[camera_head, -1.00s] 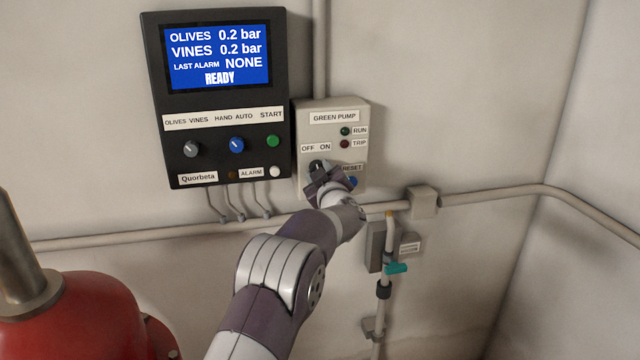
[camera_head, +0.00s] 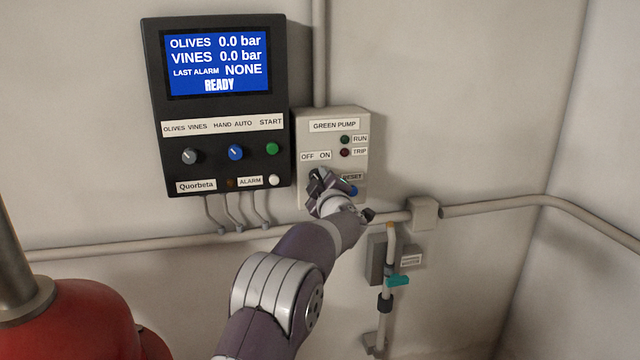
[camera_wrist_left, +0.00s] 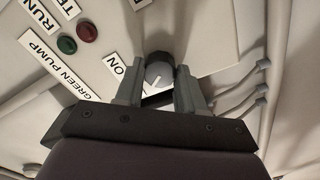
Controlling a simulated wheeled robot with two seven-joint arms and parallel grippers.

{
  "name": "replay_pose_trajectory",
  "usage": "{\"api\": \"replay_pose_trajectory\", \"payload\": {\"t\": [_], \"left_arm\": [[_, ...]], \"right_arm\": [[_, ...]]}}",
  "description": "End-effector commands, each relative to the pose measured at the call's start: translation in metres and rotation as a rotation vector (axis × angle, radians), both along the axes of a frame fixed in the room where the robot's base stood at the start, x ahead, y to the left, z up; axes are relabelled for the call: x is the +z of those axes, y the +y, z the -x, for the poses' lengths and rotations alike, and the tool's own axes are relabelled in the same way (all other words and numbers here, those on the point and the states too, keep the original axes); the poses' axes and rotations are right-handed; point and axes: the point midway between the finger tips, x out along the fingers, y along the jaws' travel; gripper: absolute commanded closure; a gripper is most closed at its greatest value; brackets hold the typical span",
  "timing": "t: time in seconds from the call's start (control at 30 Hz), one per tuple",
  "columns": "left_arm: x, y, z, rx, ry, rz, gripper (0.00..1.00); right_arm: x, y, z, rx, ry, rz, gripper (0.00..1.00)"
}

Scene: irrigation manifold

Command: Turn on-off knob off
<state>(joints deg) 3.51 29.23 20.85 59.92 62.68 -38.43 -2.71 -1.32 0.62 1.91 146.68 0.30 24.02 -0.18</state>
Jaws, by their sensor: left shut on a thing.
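The grey pump box (camera_head: 355,120) labelled GREEN PUMP hangs on the wall, with OFF and ON labels above its on-off knob. In the head view my left gripper (camera_head: 321,181) is at the box below these labels and hides most of the knob. In the left wrist view the dark grey round knob (camera_wrist_left: 158,70) sits between the two fingers of my left gripper (camera_wrist_left: 160,82), which are shut on it. A white mark shows on the knob; which label it points to I cannot tell. My right gripper is out of view.
A blue button (camera_head: 352,191) by the RESET label is close to the gripper's right. The black controller (camera_head: 220,105) hangs to the left, its screen reading 0.0 bar and READY. A conduit (camera_head: 480,198) runs below. A red vessel (camera_head: 90,320) stands lower left.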

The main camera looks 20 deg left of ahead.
Motion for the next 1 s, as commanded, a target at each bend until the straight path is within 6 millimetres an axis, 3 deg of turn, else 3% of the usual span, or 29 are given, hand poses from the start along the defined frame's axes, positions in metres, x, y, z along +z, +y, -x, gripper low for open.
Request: {"api": "replay_pose_trajectory", "payload": {"t": [0.17, 0.2, 0.27, 0.67, 1.0], "left_arm": [[0.001, 0.000, 0.000, 0.001, -0.002, 0.001, 0.92], [0.000, 0.000, 0.000, 0.001, -0.002, 0.001, 0.55], [0.000, 0.000, 0.000, 0.001, -0.002, 0.001, 0.36], [-0.002, -0.007, 0.008, -0.001, 0.000, 0.000, 0.36], [-0.003, -0.058, 0.076, -0.003, -0.002, 0.000, 0.36]], "right_arm": [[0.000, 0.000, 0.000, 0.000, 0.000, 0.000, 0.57], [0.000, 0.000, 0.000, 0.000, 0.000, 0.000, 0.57], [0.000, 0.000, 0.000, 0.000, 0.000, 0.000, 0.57], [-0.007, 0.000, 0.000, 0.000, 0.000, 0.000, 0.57], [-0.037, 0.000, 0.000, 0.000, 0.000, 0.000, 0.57]]}}
